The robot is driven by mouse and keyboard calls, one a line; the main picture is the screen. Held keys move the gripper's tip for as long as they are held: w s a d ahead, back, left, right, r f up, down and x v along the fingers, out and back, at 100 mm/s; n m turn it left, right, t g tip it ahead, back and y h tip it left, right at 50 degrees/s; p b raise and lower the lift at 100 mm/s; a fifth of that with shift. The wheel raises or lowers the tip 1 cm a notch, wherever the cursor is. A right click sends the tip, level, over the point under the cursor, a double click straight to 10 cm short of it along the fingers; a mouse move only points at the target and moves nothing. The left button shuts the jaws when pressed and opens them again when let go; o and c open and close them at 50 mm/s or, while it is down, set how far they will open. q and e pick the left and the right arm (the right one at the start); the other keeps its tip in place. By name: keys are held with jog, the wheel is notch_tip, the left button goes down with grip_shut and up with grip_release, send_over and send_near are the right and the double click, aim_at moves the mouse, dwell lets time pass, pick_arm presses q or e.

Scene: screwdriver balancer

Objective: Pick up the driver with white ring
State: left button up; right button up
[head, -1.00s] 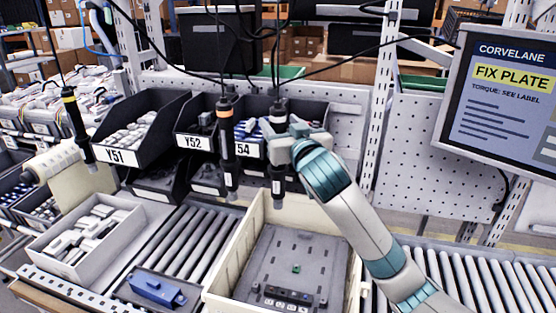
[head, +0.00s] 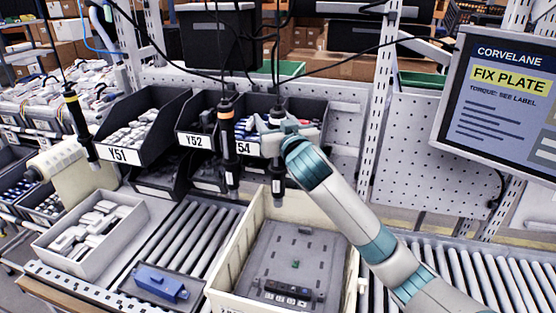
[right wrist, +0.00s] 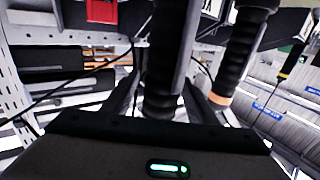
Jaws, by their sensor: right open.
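The white-ringed driver (head: 278,172) hangs upright from a cable, its upper part partly hidden by my right gripper (head: 270,134). In the right wrist view, a dark ribbed driver handle (right wrist: 165,60) stands between the two fingers of my right gripper (right wrist: 165,105). The fingers are apart, one on each side of it; I cannot tell if they touch it. The orange-ringed driver (head: 227,140) hangs just to the left; its orange ring also shows in the right wrist view (right wrist: 220,99). My left gripper is not in view.
A yellow-ringed driver (head: 80,125) hangs far left. Black bins, including Y51 (head: 120,155), stand behind. A cream crate (head: 232,262) holding a grey plate sits below on rollers. A blue part (head: 160,284) lies in a tray at front left. A screen (head: 500,105) stands right.

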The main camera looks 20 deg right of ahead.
grip_shut()
jog(key=shift+r, duration=0.15)
jog(key=s+d+r+b, duration=0.1)
jog(key=d+r+b, duration=0.6)
jog(key=d+r, duration=0.4)
jog(key=shift+s+d, duration=0.3)
jog(key=shift+s, duration=0.1)
dwell(0.5)
jog(key=shift+f, duration=0.1)
